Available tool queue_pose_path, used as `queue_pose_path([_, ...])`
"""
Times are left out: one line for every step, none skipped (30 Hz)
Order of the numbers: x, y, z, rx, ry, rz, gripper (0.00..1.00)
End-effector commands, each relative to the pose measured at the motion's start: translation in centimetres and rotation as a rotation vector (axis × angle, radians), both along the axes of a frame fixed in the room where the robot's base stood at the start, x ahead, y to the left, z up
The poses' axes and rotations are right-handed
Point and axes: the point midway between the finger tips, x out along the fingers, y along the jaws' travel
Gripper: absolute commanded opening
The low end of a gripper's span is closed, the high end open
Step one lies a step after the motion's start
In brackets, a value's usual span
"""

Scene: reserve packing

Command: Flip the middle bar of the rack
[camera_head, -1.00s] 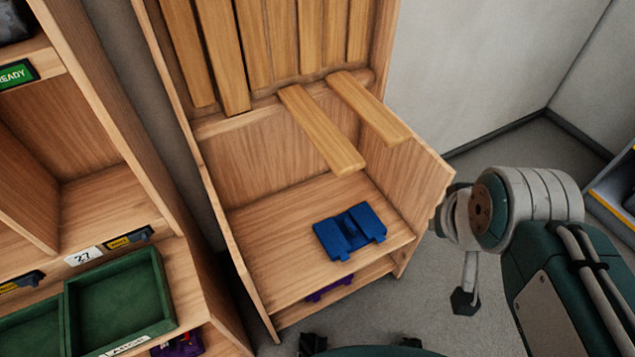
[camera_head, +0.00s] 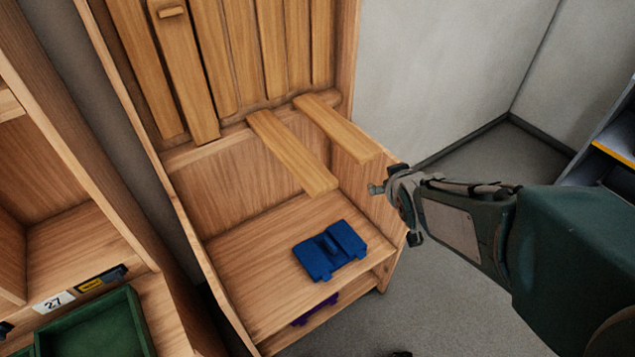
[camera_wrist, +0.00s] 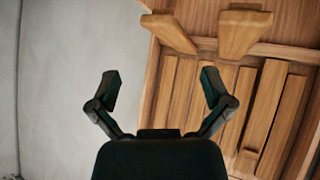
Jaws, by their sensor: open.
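The wooden rack (camera_head: 190,158) has a row of bars. Several bars stand upright against its back, one of them (camera_head: 182,70) with a small peg near the top. Two bars project forward over the lower shelf: a left one (camera_head: 293,155) and a right one (camera_head: 338,128). I cannot tell which bar is the middle one. My gripper (camera_head: 393,212) is open and empty, beside the rack's right side panel, right of and below the right projecting bar's tip. In the wrist view, my gripper (camera_wrist: 160,85) has its fingers spread below the ends of the projecting bars (camera_wrist: 168,32).
A blue part (camera_head: 330,250) lies on the rack's shelf, with a purple part (camera_head: 315,308) on the level below. A wooden cabinet with a green tray (camera_head: 92,325) stands at left. The floor right of the rack is clear. A dark shelf unit (camera_head: 618,140) stands far right.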

Motion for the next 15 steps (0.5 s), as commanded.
queue_pose_path([1.0,0.2,-1.3,-0.003,-0.018,0.029,1.0])
queue_pose_path([1.5,0.4,-1.9,-0.003,-0.038,0.047,1.0])
queue_pose_path([2.2,0.7,-2.7,-0.002,-0.063,0.074,1.0])
queue_pose_path([2.7,0.9,-3.2,0.002,-0.083,0.093,1.0])
queue_pose_path([3.1,1.2,-3.8,0.005,-0.102,0.113,1.0])
queue_pose_path([3.6,1.6,-4.6,0.012,-0.128,0.14,1.0])
queue_pose_path([3.9,1.9,-5.2,0.018,-0.147,0.161,1.0])
queue_pose_path([4.2,2.2,-5.8,0.026,-0.165,0.181,1.0])
queue_pose_path([4.5,2.7,-6.5,0.039,-0.191,0.208,1.0])
queue_pose_path([4.7,3.0,-7.1,0.05,-0.21,0.226,1.0])
queue_pose_path([4.8,3.4,-7.6,0.062,-0.23,0.246,1.0])
queue_pose_path([4.9,3.8,-8.4,0.08,-0.254,0.271,1.0])
queue_pose_path([5.0,4.2,-8.9,0.096,-0.274,0.289,1.0])
queue_pose_path([5.0,4.5,-9.4,0.112,-0.294,0.306,1.0])
queue_pose_path([4.9,5.0,-10.1,0.134,-0.319,0.328,1.0])
